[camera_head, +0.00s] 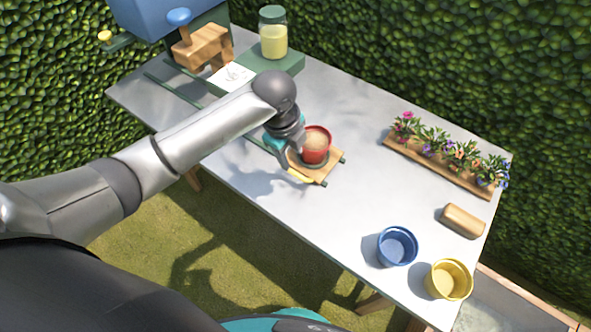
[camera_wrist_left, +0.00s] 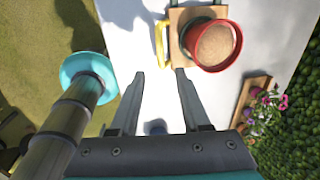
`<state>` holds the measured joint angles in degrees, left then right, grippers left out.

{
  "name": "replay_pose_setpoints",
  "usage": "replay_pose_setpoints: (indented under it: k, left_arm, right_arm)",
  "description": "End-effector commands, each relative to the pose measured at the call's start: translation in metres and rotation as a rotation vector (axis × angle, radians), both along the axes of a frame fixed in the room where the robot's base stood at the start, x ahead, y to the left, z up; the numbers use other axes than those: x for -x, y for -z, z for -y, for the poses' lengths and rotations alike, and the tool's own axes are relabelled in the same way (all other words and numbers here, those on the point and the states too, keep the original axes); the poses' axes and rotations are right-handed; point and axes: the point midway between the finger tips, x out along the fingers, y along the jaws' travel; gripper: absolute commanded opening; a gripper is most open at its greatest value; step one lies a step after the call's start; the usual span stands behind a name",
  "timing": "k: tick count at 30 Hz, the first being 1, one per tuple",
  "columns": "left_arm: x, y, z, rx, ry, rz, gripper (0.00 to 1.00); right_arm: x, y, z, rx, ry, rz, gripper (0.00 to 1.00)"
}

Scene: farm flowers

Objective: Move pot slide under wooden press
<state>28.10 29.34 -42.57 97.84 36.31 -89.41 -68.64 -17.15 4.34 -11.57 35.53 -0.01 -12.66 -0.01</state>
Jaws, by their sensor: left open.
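The pot slide is a small wooden board (camera_head: 325,172) with a yellow handle (camera_head: 299,177) at its near-left side. A red pot (camera_head: 318,155) filled with brown soil stands upright on it. The wooden press (camera_head: 205,48) with a blue knob (camera_head: 179,16) stands at the far left end of the table. My left gripper (camera_wrist_left: 159,74) is open and empty. Its fingertips point toward the yellow handle (camera_wrist_left: 160,44), which lies just past them in the left wrist view. In the head view my wrist partly covers the slide's left side. My right gripper is not seen.
Green rails (camera_head: 165,92) run along the table (camera_head: 390,190) from the press toward the slide. A jar (camera_head: 273,35) stands behind them on a green block. Flowers in a wooden planter (camera_head: 440,165), a tan block (camera_head: 463,221), a blue pot (camera_head: 397,247) and a yellow pot (camera_head: 449,281) are at right.

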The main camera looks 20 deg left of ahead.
Motion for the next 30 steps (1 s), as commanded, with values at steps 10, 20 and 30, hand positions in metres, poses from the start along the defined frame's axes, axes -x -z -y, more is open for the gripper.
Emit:
replay_pose_setpoints:
  k: [10, 20, 30]
  left_arm:
    - [-0.011, 0.067, 0.004, 0.001, -0.003, 0.0, 0.47]
    - [-0.016, 0.09, 0.006, 0.001, -0.001, 0.002, 0.47]
    - [-0.017, 0.091, 0.006, 0.0, -0.001, 0.003, 0.4]
  right_arm:
    - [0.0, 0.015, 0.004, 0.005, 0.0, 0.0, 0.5]
    - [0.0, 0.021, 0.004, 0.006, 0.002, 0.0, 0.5]
    - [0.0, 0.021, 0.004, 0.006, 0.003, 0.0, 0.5]
